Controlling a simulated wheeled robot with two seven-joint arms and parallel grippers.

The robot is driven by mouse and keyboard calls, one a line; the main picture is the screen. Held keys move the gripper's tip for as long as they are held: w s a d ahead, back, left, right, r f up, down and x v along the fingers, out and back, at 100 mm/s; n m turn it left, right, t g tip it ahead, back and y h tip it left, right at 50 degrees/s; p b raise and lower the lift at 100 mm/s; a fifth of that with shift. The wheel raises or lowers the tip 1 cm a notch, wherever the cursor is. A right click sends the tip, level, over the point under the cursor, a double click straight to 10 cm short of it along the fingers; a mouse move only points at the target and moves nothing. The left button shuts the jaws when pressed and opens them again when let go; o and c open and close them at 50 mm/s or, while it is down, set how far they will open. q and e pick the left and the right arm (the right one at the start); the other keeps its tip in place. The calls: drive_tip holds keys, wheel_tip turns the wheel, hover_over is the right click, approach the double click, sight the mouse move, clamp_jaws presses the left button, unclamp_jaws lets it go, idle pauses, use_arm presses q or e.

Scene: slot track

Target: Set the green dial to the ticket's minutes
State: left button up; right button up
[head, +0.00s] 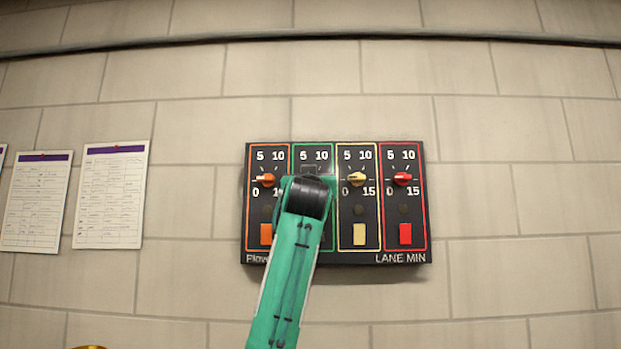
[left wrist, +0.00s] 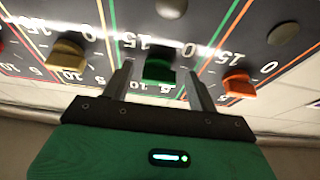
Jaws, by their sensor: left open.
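A dark control panel (head: 341,262) on the wall has dials framed in orange, green, yellow and red, each marked 0, 5, 10, 15. The green dial (left wrist: 160,71) is hidden behind my left arm in the head view. In the left wrist view, which is upside down, it sits between the two fingers of my left gripper (left wrist: 160,68). The gripper is open, one finger on each side, with gaps visible; I cannot tell the dial's exact setting. Paper tickets with purple headers, one of them here (head: 112,195), hang left of the panel; their writing is too small to read. My right gripper is not in view.
The orange dial (head: 264,180) is close on the left of the green column and the yellow dial (head: 357,177) close on the right. The red dial (head: 402,178) is farther right. Coloured rectangles sit below the dials. The tiled wall around the panel is clear.

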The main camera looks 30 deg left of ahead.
use_arm(q)
drive_tip(key=shift+s+d, duration=0.1)
drive_tip(key=shift+d, duration=0.05)
drive_tip(key=shift+c, duration=1.1)
drive_tip(key=c, duration=0.8)
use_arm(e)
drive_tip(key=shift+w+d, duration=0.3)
